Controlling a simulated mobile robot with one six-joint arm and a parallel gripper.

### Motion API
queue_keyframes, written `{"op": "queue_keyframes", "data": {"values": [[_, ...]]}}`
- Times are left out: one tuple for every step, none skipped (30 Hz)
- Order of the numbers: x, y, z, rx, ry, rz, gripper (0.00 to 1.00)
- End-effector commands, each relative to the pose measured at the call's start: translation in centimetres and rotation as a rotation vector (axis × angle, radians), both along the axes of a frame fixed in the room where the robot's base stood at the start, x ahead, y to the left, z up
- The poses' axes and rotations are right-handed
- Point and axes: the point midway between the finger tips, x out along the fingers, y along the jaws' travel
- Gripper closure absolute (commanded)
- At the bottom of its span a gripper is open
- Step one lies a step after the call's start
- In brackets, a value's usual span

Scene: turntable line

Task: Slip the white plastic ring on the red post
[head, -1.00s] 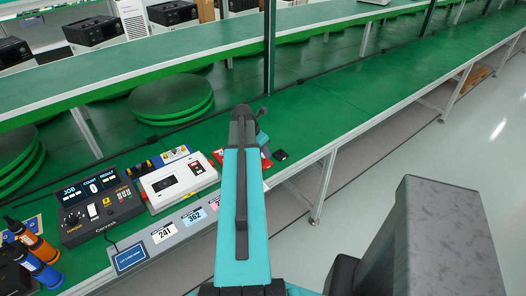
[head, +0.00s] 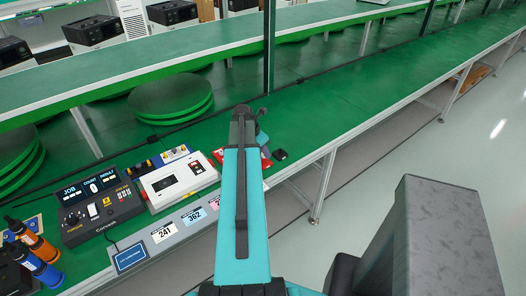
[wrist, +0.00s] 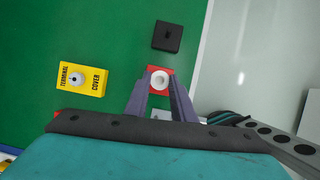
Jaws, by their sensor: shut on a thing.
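In the wrist view my gripper (wrist: 160,84) is shut on the white plastic ring (wrist: 159,77), which sits between the fingertips. A red piece (wrist: 152,69) shows directly behind the ring, between and just beyond the fingers. The ring covers most of it, so I cannot tell whether a post stands in the ring's hole. In the head view my arm hides the ring and most of the gripper. A bit of red (head: 266,163) shows just right of the arm's end.
A black block (wrist: 167,37) lies on the green bench just beyond the red piece. A yellow terminal cover plate (wrist: 92,80) with a grey knob lies to the left. The head view shows a control box (head: 98,211) and a white device (head: 178,180) left of my arm.

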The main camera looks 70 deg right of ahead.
Motion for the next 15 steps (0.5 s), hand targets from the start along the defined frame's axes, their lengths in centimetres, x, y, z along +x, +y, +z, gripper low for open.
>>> {"op": "queue_keyframes", "data": {"values": [[0.00,0.00,-0.01,0.000,0.000,0.000,0.98],[0.01,0.00,-0.03,0.000,0.000,0.000,0.98],[0.00,0.01,-0.06,0.000,0.000,0.000,0.98],[0.01,0.00,-0.08,0.000,0.000,0.000,0.98],[0.02,0.01,-0.12,0.000,0.000,0.000,0.98],[0.04,0.02,-0.17,0.000,0.000,0.001,0.98],[0.08,0.03,-0.21,0.000,0.000,0.001,0.98],[0.10,0.03,-0.25,0.000,0.000,0.001,0.98],[0.10,0.04,-0.30,0.000,0.000,0.001,0.98],[0.10,0.03,-0.34,0.000,0.000,0.001,0.98],[0.10,0.04,-0.38,0.000,0.000,0.001,0.98],[0.10,0.04,-0.43,0.000,0.000,0.001,0.98],[0.10,0.04,-0.48,0.000,0.000,0.001,0.98],[0.10,0.03,-0.52,0.000,0.000,0.001,0.98],[0.10,0.04,-0.58,0.000,0.000,0.001,0.98]]}}
